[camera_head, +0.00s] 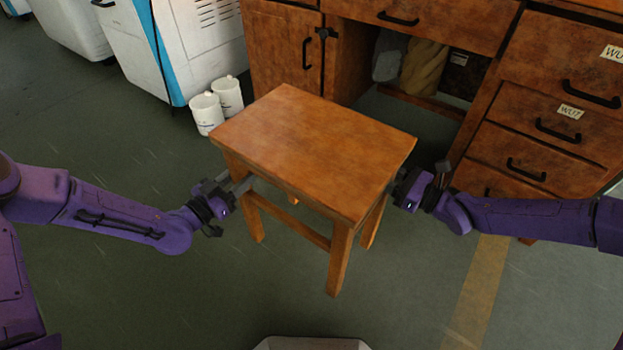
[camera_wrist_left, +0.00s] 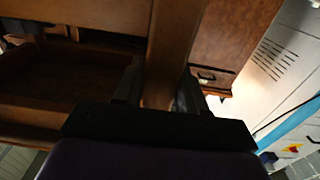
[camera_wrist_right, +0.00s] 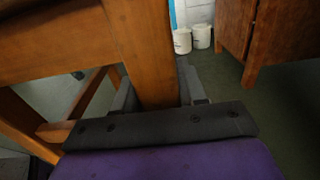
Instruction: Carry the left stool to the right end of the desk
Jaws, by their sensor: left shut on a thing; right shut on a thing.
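The wooden stool (camera_head: 310,150) is in the middle of the head view, upright, in front of the desk (camera_head: 480,90). My left gripper (camera_head: 238,188) is shut on the stool's left side, on a leg just under the seat. In the left wrist view that leg (camera_wrist_left: 172,45) stands between the fingers. My right gripper (camera_head: 400,188) is at the stool's right side, and its fingertips are partly hidden there. In the right wrist view it is shut on another leg (camera_wrist_right: 145,50). I cannot tell whether the feet touch the floor. Only one stool is in view.
Two white buckets (camera_head: 207,113) stand left of the desk, beside a white and blue machine (camera_head: 190,45). The desk's right drawers (camera_head: 540,150) are close behind my right arm. A yellow stripe (camera_head: 478,290) runs on the floor at right. The front floor is mostly clear.

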